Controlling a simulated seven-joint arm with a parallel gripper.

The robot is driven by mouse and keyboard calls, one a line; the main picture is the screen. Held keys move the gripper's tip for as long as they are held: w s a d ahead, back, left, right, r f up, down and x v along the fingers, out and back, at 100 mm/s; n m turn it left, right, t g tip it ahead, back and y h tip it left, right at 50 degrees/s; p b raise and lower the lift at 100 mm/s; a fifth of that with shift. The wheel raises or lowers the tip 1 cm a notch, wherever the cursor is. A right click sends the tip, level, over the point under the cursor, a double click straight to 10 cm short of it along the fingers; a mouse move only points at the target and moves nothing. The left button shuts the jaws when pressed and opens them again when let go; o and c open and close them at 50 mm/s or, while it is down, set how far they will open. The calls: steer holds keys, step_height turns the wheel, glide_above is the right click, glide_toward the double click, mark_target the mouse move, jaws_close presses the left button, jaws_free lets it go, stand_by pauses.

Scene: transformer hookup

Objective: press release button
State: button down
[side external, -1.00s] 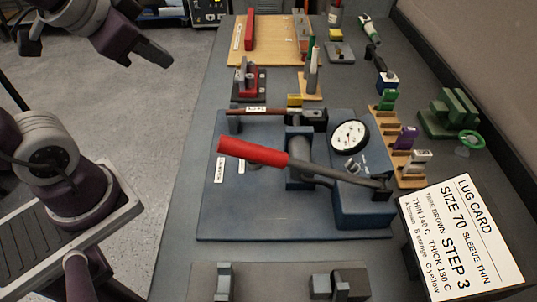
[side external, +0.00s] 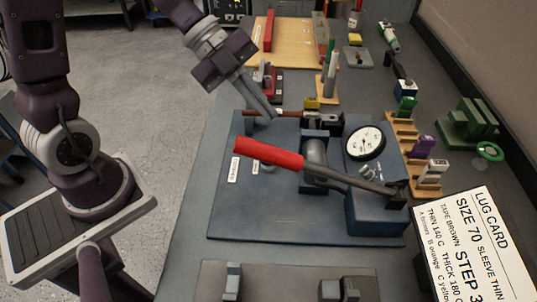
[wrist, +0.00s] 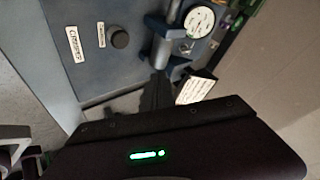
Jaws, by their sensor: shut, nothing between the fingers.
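The blue crimper press (side external: 225,200) has a long lever with a red handle (side external: 268,153), which slants across its base. In the wrist view a dark round knob (wrist: 120,39), likely the release button, stands on the blue base beside a small white label (wrist: 101,35). In the side view the red handle largely hides this knob. My gripper (side external: 272,113) is shut and empty. Its fingertips are over the far left part of the press, above and behind the red handle, apart from the knob. In the wrist view the dark fingers (wrist: 157,92) point toward the press.
A round dial gauge (side external: 365,143) sits on the right of the press. A lug card (side external: 470,245) stands at the front right. Wooden racks with coloured pieces (side external: 420,147) line the right side. A grey plate with blocks (side external: 290,280) lies in front.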

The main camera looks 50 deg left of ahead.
steer(key=shift+f, duration=4.4)
steer(key=shift+f, duration=0.4)
steer(key=shift+f, duration=0.45)
steer(key=shift+r, duration=0.85)
steer(key=shift+r, duration=2.55)
